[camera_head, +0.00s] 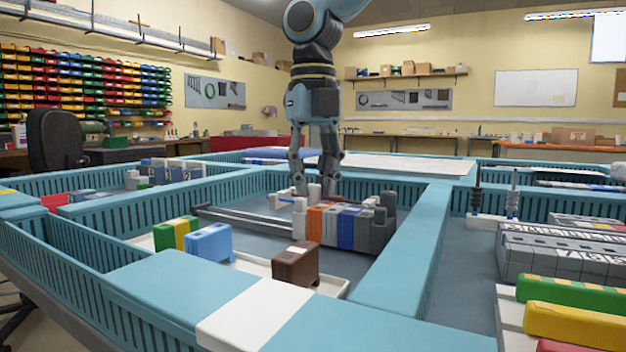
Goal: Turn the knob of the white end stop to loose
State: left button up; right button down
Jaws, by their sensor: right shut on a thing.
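The white end stop (300,207) sits on the rail (245,216) in the middle compartment, at the left end of a row of blocks. My right gripper (313,188) reaches down from above with its fingers pointing down at the end stop. It is shut on a short light grey upright piece between its fingertips, which looks like the end stop's knob. The fingers partly hide the knob, and its turn position cannot be read. My left gripper is not in view.
Orange, grey and blue blocks (345,228) stand right of the end stop, with a dark grey end piece (382,225) beyond. In front, a tray holds a brown block (296,262) and a light blue block (209,243). Teal dividers (415,240) border the compartment.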

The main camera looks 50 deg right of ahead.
jog(key=n+b, duration=0.2)
jog(key=n, duration=0.3)
jog(key=shift+n, duration=0.3)
jog(key=shift+n+b, duration=0.4)
jog(key=shift+n, duration=0.5)
jog(key=n, duration=0.2)
jog(key=shift+n, duration=0.4)
jog(key=n, duration=0.2)
jog(key=shift+n+b, duration=0.3)
jog(key=shift+b, duration=0.1)
jog(key=n, duration=0.2)
jog(key=shift+n, duration=0.4)
jog(key=n, duration=0.4)
jog(key=shift+w+r, duration=0.1)
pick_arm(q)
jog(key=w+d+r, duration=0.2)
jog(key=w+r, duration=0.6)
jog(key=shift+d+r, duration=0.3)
pick_arm(e)
jog(key=shift+n, duration=1.5)
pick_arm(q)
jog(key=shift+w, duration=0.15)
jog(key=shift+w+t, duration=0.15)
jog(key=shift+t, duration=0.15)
